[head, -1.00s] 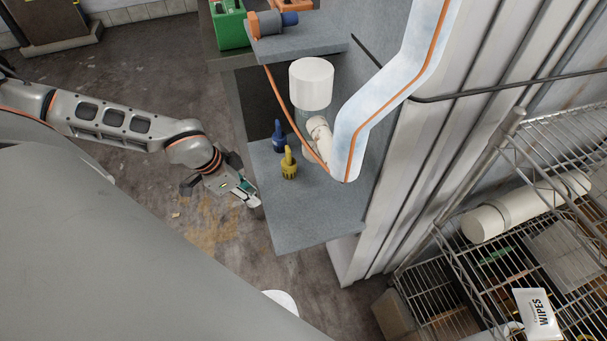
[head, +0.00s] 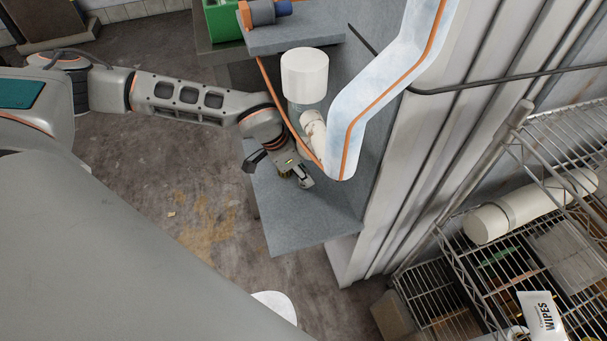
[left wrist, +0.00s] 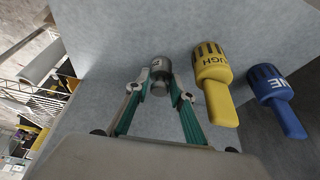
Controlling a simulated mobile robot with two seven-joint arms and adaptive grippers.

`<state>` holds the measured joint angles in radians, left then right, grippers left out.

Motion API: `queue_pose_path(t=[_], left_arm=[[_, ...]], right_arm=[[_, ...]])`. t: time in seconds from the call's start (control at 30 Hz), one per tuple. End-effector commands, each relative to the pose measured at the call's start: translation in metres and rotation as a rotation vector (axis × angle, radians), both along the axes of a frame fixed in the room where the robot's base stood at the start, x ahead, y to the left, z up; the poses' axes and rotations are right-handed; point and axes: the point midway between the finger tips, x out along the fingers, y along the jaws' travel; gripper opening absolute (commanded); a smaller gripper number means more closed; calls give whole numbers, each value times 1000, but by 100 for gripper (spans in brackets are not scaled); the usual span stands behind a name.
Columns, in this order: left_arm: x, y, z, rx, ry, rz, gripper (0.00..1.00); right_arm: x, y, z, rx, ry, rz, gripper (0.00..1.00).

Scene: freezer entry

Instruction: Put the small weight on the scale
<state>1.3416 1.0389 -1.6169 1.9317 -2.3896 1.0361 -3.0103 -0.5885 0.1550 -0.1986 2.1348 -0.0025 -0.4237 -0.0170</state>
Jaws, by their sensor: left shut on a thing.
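My left gripper (head: 300,178) is over the grey shelf (head: 305,220) in the head view. In the left wrist view its teal-lined fingers (left wrist: 160,92) are shut on a small dark metal weight (left wrist: 160,75), which sits between the fingertips. In the head view the weight is hidden by the gripper. I cannot make out a scale in either view. My right gripper is not in view.
A white cylinder (head: 305,75) and a frosted pipe (head: 385,95) rise near my gripper. The shelf's front is clear.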

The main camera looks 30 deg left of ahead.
Motion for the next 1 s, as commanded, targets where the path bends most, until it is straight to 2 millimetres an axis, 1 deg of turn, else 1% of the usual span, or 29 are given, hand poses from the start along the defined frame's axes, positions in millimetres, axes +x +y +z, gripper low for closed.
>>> queue_pose_path(t=[0.03,0.27,0.4,0.43,0.47,0.73,0.83,0.97,1.0], left_arm=[[-2,1,-9,0,7,2,0],[-1,2,-5,0,0,1,0],[-1,2,-9,1,1,2,0],[-2,2,-10,1,2,2,25],[-2,2,-9,1,2,2,30],[-2,2,-10,1,2,2,30],[-2,2,-7,1,0,1,30],[-4,5,9,2,-4,1,30],[-5,7,16,2,-7,1,30]], right_arm=[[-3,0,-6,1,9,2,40],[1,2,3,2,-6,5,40],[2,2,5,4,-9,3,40],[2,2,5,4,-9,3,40],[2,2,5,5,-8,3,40],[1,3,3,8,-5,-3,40],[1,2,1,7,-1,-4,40],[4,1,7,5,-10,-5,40],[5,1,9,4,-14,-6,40]])
